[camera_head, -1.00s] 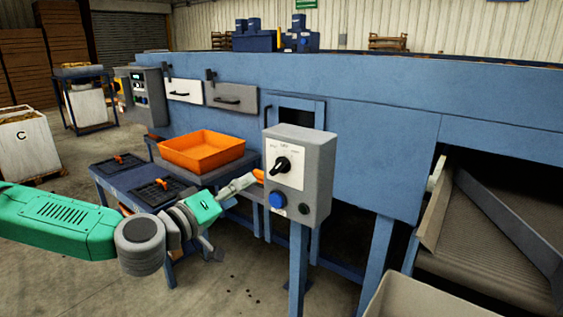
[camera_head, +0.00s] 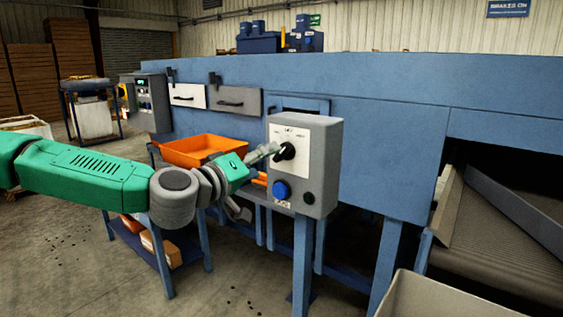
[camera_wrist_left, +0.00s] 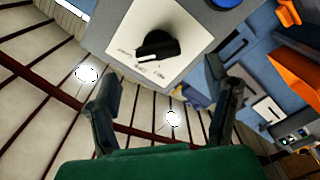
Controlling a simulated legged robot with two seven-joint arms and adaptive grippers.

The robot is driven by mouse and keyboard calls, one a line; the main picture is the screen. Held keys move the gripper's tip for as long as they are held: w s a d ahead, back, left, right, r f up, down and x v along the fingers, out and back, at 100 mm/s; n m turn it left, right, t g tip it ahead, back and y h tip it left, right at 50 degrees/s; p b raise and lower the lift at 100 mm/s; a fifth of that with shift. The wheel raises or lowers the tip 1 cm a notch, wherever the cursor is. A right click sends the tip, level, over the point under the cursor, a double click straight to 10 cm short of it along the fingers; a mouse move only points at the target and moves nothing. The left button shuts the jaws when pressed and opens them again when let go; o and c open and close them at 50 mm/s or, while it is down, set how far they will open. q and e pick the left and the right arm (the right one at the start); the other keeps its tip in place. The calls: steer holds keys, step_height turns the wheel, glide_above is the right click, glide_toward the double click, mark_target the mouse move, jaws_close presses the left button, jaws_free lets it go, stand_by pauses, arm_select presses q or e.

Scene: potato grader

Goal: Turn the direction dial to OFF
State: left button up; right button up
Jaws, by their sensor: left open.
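The direction dial (camera_head: 286,151) is a black knob on a white label plate on the front of a grey control box (camera_head: 318,165). The dial also shows large in the left wrist view (camera_wrist_left: 157,44), with small lettering on its plate that I cannot read surely. My left gripper (camera_head: 266,152) is just left of the dial in the head view, its fingers partly blending with the box. In the left wrist view its two fingers (camera_wrist_left: 165,110) are spread apart with nothing between them, and the dial lies beyond the tips. My right gripper is not in view.
A blue button (camera_head: 281,190) and a small dark button (camera_head: 309,198) sit below the dial. An orange tray (camera_head: 188,152) stands behind my left arm. The big blue machine (camera_head: 390,150) fills the back. A pale bin (camera_head: 425,298) is at the lower right.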

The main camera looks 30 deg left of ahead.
mark_target(279, 155)
arm_select(q)
steer(key=w, duration=0.7)
steer(key=shift+d, duration=0.3)
steer(key=c, duration=1.2)
